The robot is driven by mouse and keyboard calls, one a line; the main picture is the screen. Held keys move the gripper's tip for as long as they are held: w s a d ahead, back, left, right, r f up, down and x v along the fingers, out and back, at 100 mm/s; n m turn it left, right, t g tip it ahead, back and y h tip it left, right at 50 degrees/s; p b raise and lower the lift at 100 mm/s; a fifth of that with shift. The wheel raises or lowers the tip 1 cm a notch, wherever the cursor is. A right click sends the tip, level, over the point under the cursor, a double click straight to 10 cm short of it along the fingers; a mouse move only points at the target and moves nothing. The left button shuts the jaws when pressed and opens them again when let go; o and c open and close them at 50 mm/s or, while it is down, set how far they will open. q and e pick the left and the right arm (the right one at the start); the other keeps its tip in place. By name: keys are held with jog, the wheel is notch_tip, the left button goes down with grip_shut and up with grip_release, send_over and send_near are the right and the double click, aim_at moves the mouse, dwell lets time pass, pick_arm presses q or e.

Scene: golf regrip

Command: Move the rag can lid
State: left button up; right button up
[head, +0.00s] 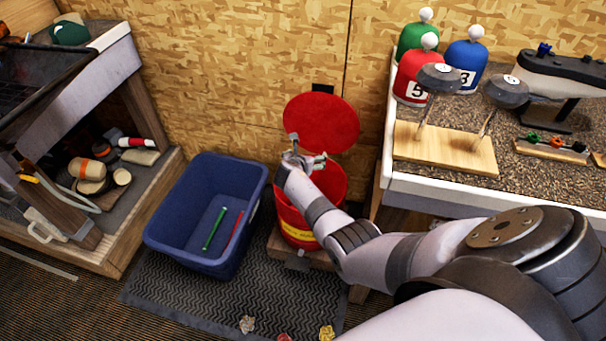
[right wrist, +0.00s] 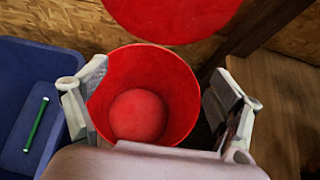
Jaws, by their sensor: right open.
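The red rag can (head: 295,222) stands on a low wooden block beside the blue bin. Its round red lid (head: 321,121) is raised and stands tilted up behind the can's mouth, near the wall. In the right wrist view the lid (right wrist: 172,14) shows at the top edge, and the open can (right wrist: 172,88) shows a red rounded inside. My right gripper (head: 303,153) is over the can's mouth, just in front of the lid. In the right wrist view its fingers (right wrist: 160,105) are spread apart with nothing between them. My left gripper is not in view.
A blue bin (head: 172,222) with a green and a red stick inside stands left of the can. The workbench (head: 555,198) with club heads and headcovers is at right. A wooden shelf unit (head: 140,235) is at left. Crumpled scraps lie on the dark mat (head: 190,310).

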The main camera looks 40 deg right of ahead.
jog(key=f, duration=0.1)
jog(key=s+a+f+b, duration=0.2)
jog(key=f, duration=0.1)
jog(key=shift+a, duration=0.2)
dwell(0.4)
